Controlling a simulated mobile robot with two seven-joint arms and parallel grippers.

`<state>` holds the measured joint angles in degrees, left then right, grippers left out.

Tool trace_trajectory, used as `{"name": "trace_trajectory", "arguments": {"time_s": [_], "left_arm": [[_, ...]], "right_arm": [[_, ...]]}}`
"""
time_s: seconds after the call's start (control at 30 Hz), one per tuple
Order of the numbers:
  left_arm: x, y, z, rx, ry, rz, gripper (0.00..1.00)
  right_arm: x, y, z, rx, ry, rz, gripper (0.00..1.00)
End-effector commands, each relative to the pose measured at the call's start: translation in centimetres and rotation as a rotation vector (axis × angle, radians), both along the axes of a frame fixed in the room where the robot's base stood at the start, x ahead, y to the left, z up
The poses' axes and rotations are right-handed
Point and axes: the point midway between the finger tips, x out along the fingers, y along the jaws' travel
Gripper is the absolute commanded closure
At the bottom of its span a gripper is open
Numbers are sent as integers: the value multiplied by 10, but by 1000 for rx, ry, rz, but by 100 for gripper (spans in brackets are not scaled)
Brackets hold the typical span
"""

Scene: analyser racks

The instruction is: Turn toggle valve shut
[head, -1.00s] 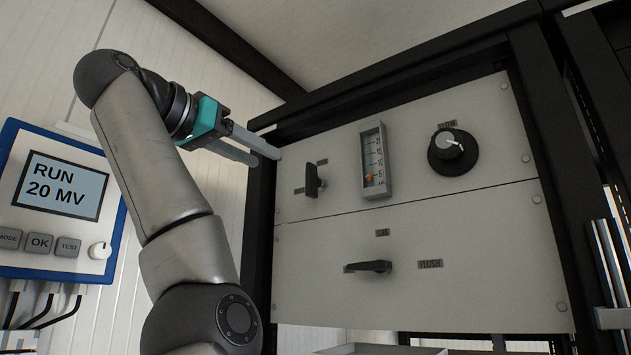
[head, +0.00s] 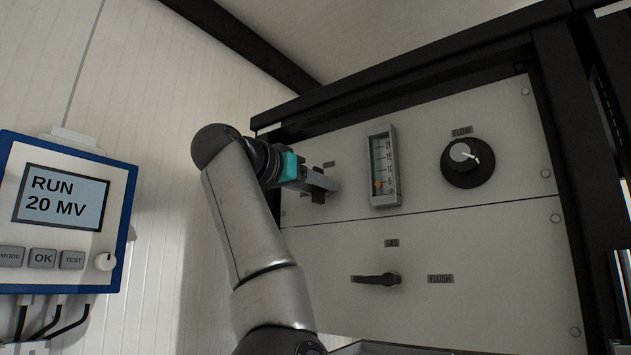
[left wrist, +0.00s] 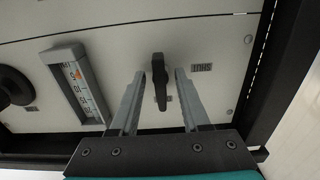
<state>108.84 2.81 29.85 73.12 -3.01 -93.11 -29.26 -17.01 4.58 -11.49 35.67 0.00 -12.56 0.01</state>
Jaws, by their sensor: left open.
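The toggle valve has a black handle (left wrist: 160,82), which stands lengthwise between my left gripper's fingers in the left wrist view, upright in that picture. A label reading SHUT (left wrist: 202,67) sits to its right there, upside down. The handle does not point at that label. My left gripper (head: 333,184) is open at the panel, one finger on each side of the handle, with narrow gaps visible. In the head view the gripper hides most of the handle. My right gripper is not in view.
The flow gauge (head: 384,166) stands close to the right of my left gripper. A blue-framed display unit (head: 62,215) reads RUN 20 MV at the left.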

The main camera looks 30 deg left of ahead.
Motion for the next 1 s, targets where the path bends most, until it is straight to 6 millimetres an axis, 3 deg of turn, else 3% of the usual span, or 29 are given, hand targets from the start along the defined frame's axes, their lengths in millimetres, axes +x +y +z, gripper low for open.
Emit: {"name": "trace_trajectory", "arguments": {"time_s": [0.2, 0.6, 1.0], "left_arm": [[0, 0, -1, 0, 1, 0, 56], [0, 0, 0, 0, 1, -1, 100], [0, 0, 0, 5, 0, -1, 100]], "right_arm": [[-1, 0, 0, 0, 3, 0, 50], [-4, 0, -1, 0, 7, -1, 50], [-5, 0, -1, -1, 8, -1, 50]]}}
